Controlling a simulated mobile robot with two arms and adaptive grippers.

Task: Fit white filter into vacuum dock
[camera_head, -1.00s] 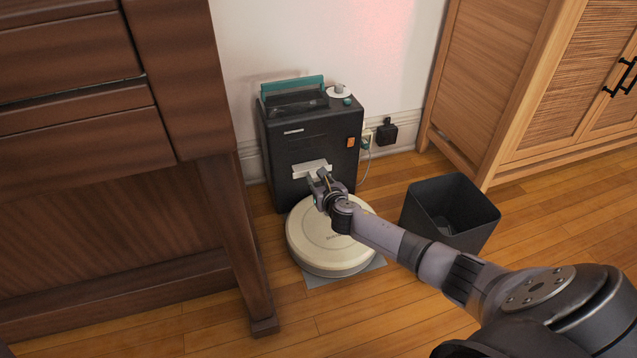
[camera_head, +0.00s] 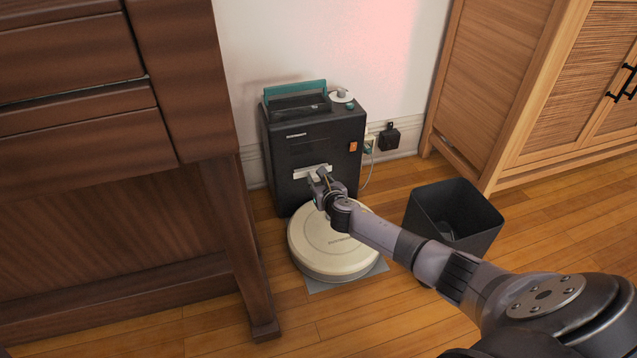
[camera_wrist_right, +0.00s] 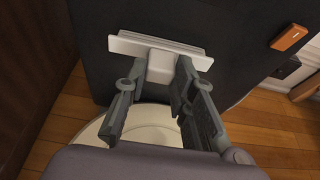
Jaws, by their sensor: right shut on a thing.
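The white filter (camera_head: 312,171) is a wide flat plate with a tab. It sits level at the slot in the front face of the black vacuum dock (camera_head: 292,143). In the right wrist view the filter (camera_wrist_right: 160,47) lies across the dock front (camera_wrist_right: 225,30), its plate still showing outside. My right gripper (camera_head: 320,184) is shut on the filter's tab, with the fingers (camera_wrist_right: 161,80) on either side of it. How deep the filter sits in the slot is hidden. My left gripper is not in view.
A round cream robot vacuum (camera_head: 330,250) stands on a grey pad (camera_head: 345,279) below the gripper. A dark open bin (camera_head: 425,225) is to the right. A dark wooden desk leg (camera_head: 243,250) is close on the left. A wicker-door cabinet (camera_head: 490,85) stands at right.

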